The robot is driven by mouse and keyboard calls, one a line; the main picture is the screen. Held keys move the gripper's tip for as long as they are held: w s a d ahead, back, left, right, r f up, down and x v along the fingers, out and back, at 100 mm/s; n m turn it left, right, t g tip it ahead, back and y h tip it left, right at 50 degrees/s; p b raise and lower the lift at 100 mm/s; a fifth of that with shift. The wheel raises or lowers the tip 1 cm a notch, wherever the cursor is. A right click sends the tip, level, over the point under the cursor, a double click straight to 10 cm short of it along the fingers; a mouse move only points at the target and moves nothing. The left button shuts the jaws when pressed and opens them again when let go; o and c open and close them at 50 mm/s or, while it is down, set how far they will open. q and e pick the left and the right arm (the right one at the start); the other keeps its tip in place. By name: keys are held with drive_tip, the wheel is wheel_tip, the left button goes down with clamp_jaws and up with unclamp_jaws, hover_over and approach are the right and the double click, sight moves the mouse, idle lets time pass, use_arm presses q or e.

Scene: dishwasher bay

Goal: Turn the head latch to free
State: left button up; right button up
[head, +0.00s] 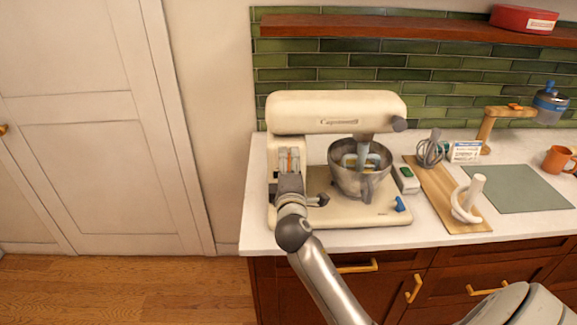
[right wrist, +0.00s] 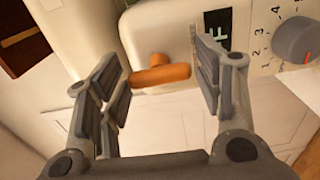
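The head latch is an orange lever (right wrist: 160,74) on the side of the cream stand mixer (head: 337,112). In the right wrist view it lies between the two grey fingers of my right gripper (right wrist: 158,88), with a visible gap to each finger. In the head view my right gripper (head: 289,163) is at the left part of the mixer, against its column, and mostly hides the latch. The gripper is open and holds nothing. A dark label with a letter F (right wrist: 218,28) is beside the latch, partly hidden by a finger. My left gripper is not in view.
A grey dial (right wrist: 296,40) with numbers is right of the latch. A steel bowl (head: 360,180) stands under the mixer head. A wooden board (head: 437,184) with a whisk (head: 431,150), a green mat (head: 515,190) and an orange mug (head: 557,160) are further right on the white counter (head: 345,240).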

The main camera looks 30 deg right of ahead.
drive_tip(key=shift+o, duration=0.6)
drive_tip(key=shift+s, duration=0.1)
drive_tip(key=v, duration=1.2)
drive_tip(key=shift+f, duration=0.1)
